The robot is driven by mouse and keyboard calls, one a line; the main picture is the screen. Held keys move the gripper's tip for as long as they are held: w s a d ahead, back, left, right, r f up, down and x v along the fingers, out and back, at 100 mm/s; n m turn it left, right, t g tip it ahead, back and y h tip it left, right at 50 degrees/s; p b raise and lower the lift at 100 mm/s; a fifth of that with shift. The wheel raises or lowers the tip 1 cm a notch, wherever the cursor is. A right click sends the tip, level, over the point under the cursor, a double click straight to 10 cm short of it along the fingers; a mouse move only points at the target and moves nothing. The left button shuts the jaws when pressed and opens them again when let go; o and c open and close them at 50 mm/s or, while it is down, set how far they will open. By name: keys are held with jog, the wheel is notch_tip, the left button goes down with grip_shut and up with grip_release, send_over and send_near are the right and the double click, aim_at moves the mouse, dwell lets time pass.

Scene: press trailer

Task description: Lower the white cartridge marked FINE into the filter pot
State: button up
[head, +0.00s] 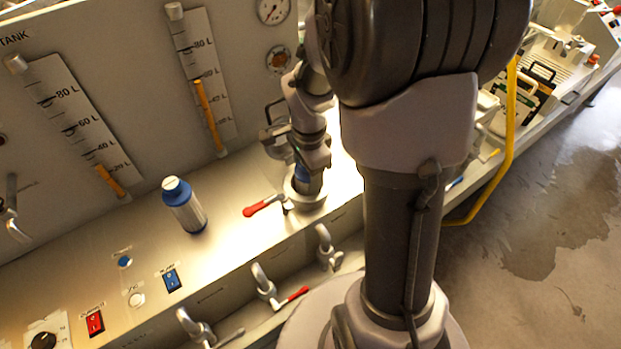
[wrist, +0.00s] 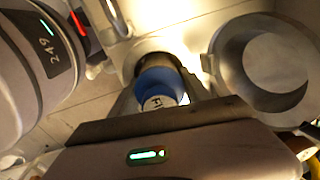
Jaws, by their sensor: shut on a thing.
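My gripper (head: 309,166) is shut on a cartridge with a blue cap (wrist: 158,82). The cap's white end shows letters that begin "FI" in the wrist view; the rest is cut off from sight. In the head view a bit of the held cartridge's blue (head: 302,174) shows between the fingers. The filter pot (head: 307,204) is a round grey cup on the bench directly below my gripper. The cartridge's lower part is hidden, so I cannot tell how deep it sits in the pot's mouth.
A blue-and-white bottle-like cartridge (head: 185,206) stands on the bench to the left. A red-handled lever (head: 264,205) lies beside the pot. A wide grey ring-shaped part (wrist: 226,62) is at the right in the wrist view. Taps line the bench front.

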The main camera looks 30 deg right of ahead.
jog(key=shift+g, duration=0.4)
jog(key=f, duration=0.1)
jog(key=s+f, duration=0.2)
jog(key=shift+a+f, duration=0.3)
jog(key=shift+a, duration=0.05)
jog(key=o, duration=1.7)
jog(key=shift+w, duration=0.1)
jog(key=r, duration=0.1)
jog(key=w+r+p, duration=0.1)
jog(key=r, duration=0.1)
jog(key=w+r+p, duration=0.1)
jog(key=shift+w+d+r, duration=0.15)
jog(key=shift+d+r, duration=0.05)
jog(key=shift+d, duration=0.15)
jog(key=shift+t, duration=0.4)
jog(key=r+p, duration=0.1)
jog(key=r, duration=0.4)
jog(key=r+p, duration=0.2)
jog(key=r, duration=0.4)
jog(key=s+r+p, duration=0.1)
jog(key=r+p, duration=0.1)
jog(key=r, duration=0.3)
jog(key=shift+s+a+r, duration=0.1)
jog(key=shift+a+r, duration=0.1)
jog(key=shift+r, duration=0.1)
